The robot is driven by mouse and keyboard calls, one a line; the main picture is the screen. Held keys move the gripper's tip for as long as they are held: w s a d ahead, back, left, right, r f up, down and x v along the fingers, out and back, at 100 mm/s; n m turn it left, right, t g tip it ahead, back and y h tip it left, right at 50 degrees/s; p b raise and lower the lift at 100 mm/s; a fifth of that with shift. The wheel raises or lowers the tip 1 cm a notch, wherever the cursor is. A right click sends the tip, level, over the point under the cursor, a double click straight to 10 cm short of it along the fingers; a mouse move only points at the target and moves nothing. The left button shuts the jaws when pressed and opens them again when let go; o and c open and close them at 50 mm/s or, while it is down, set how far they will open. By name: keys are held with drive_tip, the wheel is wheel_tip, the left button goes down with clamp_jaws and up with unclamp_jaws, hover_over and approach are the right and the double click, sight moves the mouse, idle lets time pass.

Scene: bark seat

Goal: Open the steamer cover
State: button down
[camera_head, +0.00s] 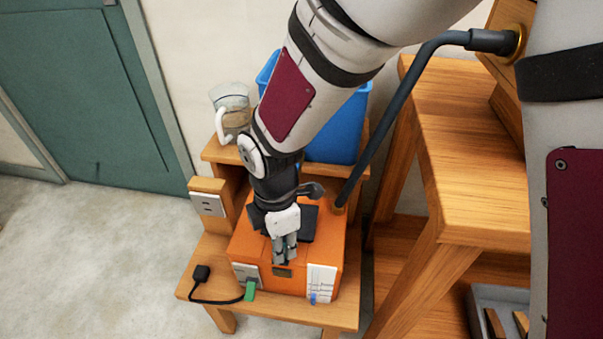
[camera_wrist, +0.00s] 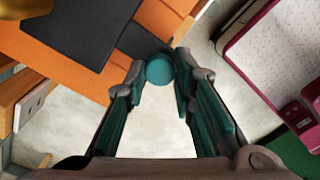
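The steamer is an orange box (camera_head: 258,240) on a low wooden stand, with a dark panel (camera_head: 305,221) on its top. The panel also shows in the wrist view (camera_wrist: 70,35). I cannot make out where the cover parts from the body. My gripper (camera_head: 285,257) points down at the box's front edge, in front of the dark panel, and hides part of the box. In the wrist view its teal-padded fingers (camera_wrist: 160,85) stand apart. A round teal thing (camera_wrist: 160,69) shows between the fingertips; I cannot tell whether they touch it.
A dark hose (camera_head: 385,118) runs from the box up to the wooden frame at right. A glass jug (camera_head: 231,108) and a blue bin (camera_head: 337,125) stand behind. A wooden table (camera_head: 470,185) is close on the right.

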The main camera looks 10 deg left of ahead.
drive_tip(key=a, duration=0.4)
drive_tip(key=a+p, duration=0.1)
drive_tip(key=a, duration=0.4)
drive_tip(key=shift+s+a, duration=0.2)
drive_tip(key=shift+a, duration=0.1)
drive_tip(key=c, duration=1.3)
unclamp_jaws()
drive_tip(key=shift+c, duration=0.2)
wheel_tip(320, 180, up, 12)
